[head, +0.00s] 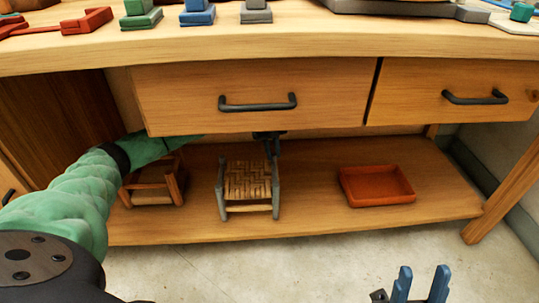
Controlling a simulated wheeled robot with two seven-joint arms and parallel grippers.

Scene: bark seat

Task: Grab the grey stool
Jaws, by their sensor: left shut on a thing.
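The grey stool (248,208) stands on the low wooden shelf, upright, with a woven tan seat and grey-green posts. My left arm reaches in from the left under the drawer, and part of it is hidden behind the drawer front. My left gripper (271,150) is dark and is shut on the stool at its back right corner; the exact contact is small and dim. My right gripper (421,284) shows blue fingers at the bottom right. Its fingers are apart with nothing between them, well away from the stool.
A brown wooden stool (154,193) stands left of the grey one, behind my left arm. An orange tray (377,187) lies to the right on the shelf (310,215). The drawers (250,85) overhang close above. Shelf space between stool and tray is clear.

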